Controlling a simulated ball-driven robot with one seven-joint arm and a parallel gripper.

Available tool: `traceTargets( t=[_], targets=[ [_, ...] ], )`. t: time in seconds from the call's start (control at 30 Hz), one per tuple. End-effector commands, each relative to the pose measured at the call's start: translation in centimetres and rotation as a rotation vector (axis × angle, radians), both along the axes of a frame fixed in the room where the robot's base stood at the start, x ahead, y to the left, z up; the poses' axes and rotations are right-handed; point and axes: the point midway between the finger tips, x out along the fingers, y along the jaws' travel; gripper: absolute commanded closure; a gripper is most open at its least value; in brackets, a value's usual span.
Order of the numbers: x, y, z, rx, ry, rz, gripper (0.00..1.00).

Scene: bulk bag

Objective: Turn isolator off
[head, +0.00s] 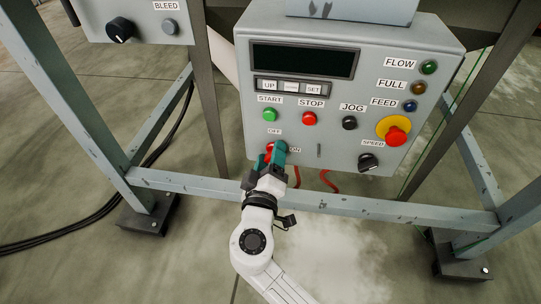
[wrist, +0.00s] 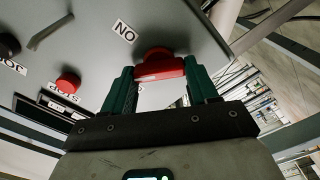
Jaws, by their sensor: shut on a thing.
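The isolator is a red rotary handle (head: 269,147) at the lower left of the grey control panel (head: 225,110), with an OFF label (head: 274,131) above it and an ON label (head: 294,150) to its right. My gripper (head: 276,153) is at the handle, its green fingers partly hiding it in the head view. In the wrist view the red handle (wrist: 160,68) lies between the two fingers of my gripper (wrist: 160,76), which are shut on it. The ON label (wrist: 124,32) shows beside it. The handle's exact pointing direction is hard to tell.
Close above the handle are the green START button (head: 270,115) and red STOP button (head: 309,118). A red emergency button (head: 396,135) on a yellow ring and a black SPEED knob (head: 369,162) are to the right. A frame crossbar (head: 400,210) runs below the panel.

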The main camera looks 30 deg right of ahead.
Motion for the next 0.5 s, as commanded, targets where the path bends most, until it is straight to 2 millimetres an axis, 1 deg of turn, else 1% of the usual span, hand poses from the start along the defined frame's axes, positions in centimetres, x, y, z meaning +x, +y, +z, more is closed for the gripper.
traceTargets(
  t=[0.3,0.5],
  targets=[
    [0.03,0.16,0.01,-0.238,0.174,0.002,0.72],
    [0.05,0.24,-0.12,-0.363,0.265,0.004,0.72]
  ],
)
